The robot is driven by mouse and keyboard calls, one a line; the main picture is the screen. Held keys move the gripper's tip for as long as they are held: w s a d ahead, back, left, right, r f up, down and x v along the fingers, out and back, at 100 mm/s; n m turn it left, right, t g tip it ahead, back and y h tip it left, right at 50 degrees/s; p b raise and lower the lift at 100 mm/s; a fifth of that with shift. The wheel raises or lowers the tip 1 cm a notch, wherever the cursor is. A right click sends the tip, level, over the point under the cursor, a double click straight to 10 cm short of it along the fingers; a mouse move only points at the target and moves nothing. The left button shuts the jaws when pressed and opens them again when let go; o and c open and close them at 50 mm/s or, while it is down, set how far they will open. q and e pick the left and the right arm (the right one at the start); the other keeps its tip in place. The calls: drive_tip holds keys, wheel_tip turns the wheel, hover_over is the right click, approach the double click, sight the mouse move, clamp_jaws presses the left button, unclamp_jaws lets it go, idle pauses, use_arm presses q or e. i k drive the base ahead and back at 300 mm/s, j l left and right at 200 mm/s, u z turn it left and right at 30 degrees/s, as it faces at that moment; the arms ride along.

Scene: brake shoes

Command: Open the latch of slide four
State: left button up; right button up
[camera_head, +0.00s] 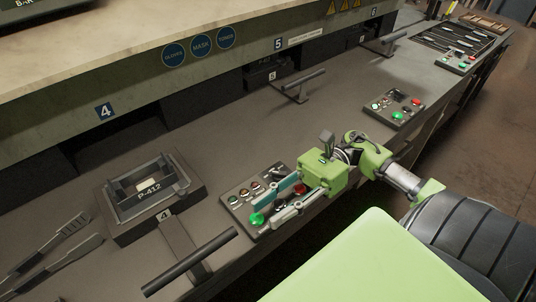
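Slide four is a dark box (187,207) with a "4" tag on its front, standing before the opening marked 4. A raised dark metal frame lies over its top, around a "P-412" label (149,191). I cannot tell which part is the latch or whether it is open. A dark T-shaped handle (190,262) extends in front of the slide. My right gripper (271,204) is open, with two separate fingers pointing left over a button panel, right of the slide. Nothing shows between the fingers. My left gripper is not in view.
The button panel (236,197) lies under my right gripper, partly hidden. Similar handles stand at slide five (302,82) and slide six (390,38). Another button panel (398,107) is farther right. Tongs (50,250) lie left.

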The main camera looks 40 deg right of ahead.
sight(182, 193)
drive_tip(key=k, duration=1)
